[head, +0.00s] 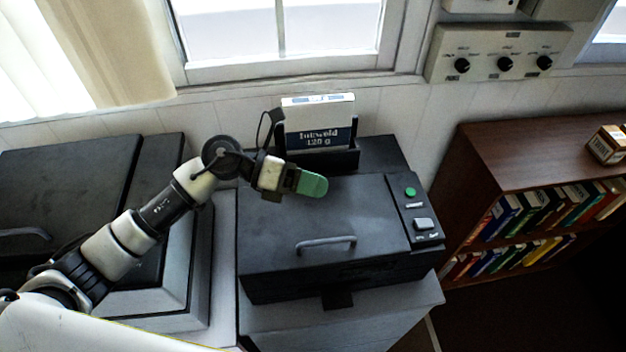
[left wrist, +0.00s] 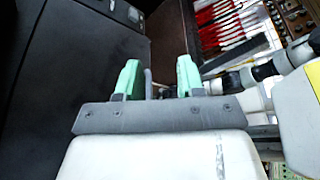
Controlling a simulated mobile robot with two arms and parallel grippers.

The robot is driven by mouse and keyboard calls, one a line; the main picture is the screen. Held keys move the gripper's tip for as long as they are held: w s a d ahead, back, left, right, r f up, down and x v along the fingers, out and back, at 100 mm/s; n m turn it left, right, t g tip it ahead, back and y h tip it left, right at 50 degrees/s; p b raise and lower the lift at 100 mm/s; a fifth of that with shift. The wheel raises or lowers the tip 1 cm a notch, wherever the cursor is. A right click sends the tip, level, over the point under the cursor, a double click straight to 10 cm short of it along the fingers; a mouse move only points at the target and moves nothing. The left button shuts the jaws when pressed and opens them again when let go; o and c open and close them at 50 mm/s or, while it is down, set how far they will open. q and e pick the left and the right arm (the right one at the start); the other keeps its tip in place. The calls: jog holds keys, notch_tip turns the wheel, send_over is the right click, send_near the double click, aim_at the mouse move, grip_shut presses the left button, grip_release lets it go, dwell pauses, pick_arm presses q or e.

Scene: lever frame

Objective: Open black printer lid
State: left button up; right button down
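The black printer (head: 330,225) stands on a light grey cabinet, its flat lid (head: 300,215) shut. A grey bar handle (head: 326,241) runs along the lid's front part. My left gripper (head: 312,184), with green fingertips, is over the lid's rear part, behind the handle and apart from it in the head view. In the left wrist view the two green fingers (left wrist: 160,77) are spread apart. A thin grey bar, seemingly the handle (left wrist: 149,84), shows between them. The dark lid (left wrist: 85,60) fills the left side there. My right gripper does not show in the head view.
A button panel (head: 414,210) lies at the printer's right. A labelled paper pack (head: 318,125) stands in the rear tray. Another dark lidded machine (head: 65,185) is at the left. A brown bookshelf (head: 530,165) stands right, with a dark floor gap between.

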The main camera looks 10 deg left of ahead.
pick_arm(q)
grip_shut()
dwell(0.3)
jog(key=c, duration=0.6)
grip_release()
jog(key=shift+c, duration=0.2)
jog(key=o, duration=0.6)
jog(key=shift+o, duration=0.2)
jog(key=b+v, duration=0.4)
jog(key=v, duration=0.7)
jog(key=shift+b, duration=0.4)
jog(key=shift+d, duration=0.1)
